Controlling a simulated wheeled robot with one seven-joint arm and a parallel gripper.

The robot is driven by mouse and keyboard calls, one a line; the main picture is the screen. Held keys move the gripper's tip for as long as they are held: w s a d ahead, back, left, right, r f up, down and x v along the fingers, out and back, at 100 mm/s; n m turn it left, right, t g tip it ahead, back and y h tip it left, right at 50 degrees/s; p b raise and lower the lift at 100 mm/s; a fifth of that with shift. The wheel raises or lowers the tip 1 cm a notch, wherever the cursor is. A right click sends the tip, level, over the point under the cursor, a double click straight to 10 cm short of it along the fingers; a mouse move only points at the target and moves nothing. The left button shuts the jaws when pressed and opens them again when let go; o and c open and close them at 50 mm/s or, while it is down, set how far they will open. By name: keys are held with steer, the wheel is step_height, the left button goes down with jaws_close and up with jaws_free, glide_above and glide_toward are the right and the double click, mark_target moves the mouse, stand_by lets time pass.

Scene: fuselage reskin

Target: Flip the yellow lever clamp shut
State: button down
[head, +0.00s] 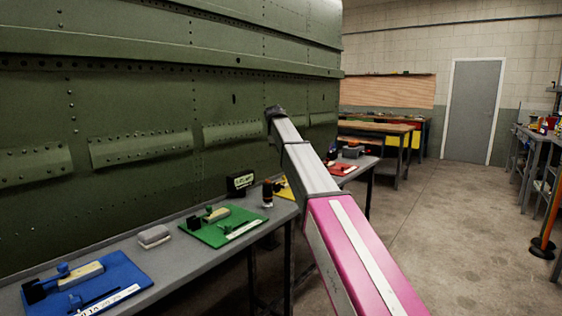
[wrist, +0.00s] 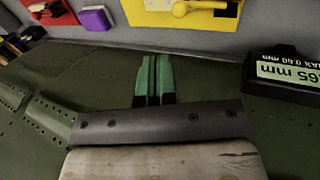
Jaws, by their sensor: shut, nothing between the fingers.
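The yellow mat (wrist: 150,14) lies on the grey bench at the top of the wrist view, cut off by the frame edge. A yellow rounded part with a handle (wrist: 182,9), which looks like the yellow lever clamp, sits on it; whether the lever is up or down cannot be told. In the head view only a sliver of the yellow mat (head: 283,190) shows beside my arm, which hides the clamp. My gripper (wrist: 154,60) is shut and empty, its fingers pointing toward the mat but apart from it. In the head view my arm's dark end is in front of the green fuselage.
A gauge display (wrist: 283,72) stands right in the wrist view, also in the head view (head: 240,182). Green (head: 226,222) and blue (head: 110,283) mats with clamps lie along the bench (head: 185,262). The fuselage wall (head: 150,100) rises behind. Floor at right is open.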

step_height(320, 180, up, 8)
steer(key=w+d, duration=0.1)
steer(key=shift+w+d, duration=0.35)
steer(key=shift+s, duration=0.1)
